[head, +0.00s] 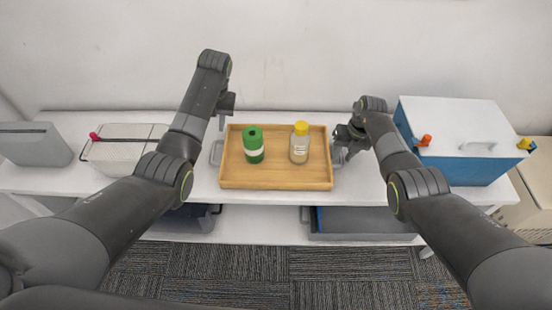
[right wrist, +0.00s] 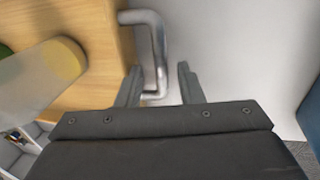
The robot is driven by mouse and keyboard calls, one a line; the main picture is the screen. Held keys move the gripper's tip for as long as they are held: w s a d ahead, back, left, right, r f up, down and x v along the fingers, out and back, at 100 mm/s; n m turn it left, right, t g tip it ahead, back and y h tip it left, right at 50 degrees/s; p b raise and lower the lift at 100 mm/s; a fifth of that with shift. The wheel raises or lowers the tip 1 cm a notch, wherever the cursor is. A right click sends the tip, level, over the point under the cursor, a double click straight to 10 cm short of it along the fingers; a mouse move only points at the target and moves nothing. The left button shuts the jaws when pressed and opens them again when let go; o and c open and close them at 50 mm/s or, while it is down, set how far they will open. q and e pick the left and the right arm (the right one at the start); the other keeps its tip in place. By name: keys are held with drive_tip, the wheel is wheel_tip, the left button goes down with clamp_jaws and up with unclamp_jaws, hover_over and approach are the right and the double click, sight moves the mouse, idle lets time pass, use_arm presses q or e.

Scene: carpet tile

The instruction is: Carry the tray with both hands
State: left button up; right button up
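A wooden tray (head: 275,183) sits on the white shelf top, with a grey handle at each short side. A green container with a white label (head: 254,146) and a clear bottle with a yellow cap (head: 299,145) stand upright in it. My left gripper (head: 221,121) is at the tray's back left corner, behind the left handle (head: 216,153); its fingers are too small to judge. My right gripper (head: 341,153) is at the right handle.
A blue box with a white lid (head: 465,135) stands right of the tray. A light case with a red knob (head: 120,148) and a grey box (head: 32,143) stand at the left. Bins, including a grey one (head: 365,222), sit on the lower shelf. A wall is behind.

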wheel_tip(320, 180, up, 11)
drive_tip(key=d, duration=0.2)
drive_tip(key=shift+d, duration=0.15)
idle(0.6)
